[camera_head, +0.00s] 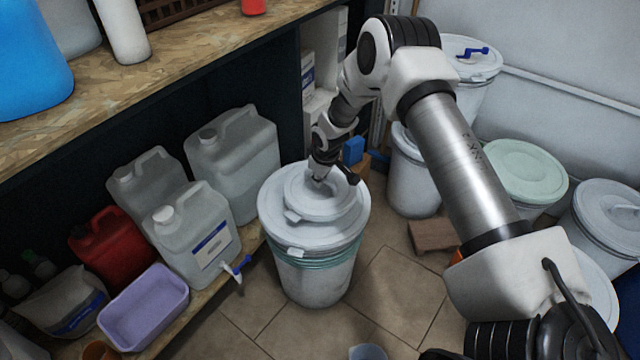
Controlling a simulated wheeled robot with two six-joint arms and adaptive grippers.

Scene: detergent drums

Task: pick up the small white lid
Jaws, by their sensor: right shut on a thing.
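The small white lid (305,205) is a round disc with a tab on its near-left edge. It lies on or just over the larger lid (350,232) of a white drum (312,272); I cannot tell whether the two touch. My right gripper (328,181) points down at the small lid's middle, shut on it at the top. The fingertips are small and partly hidden. My left gripper does not show.
Several lidded drums stand at the right, one with a pale green lid (525,170). White jugs (195,235), a red canister (112,247) and a purple basin (143,307) sit on the low shelf at left. A brown block (433,235) lies on the tiled floor.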

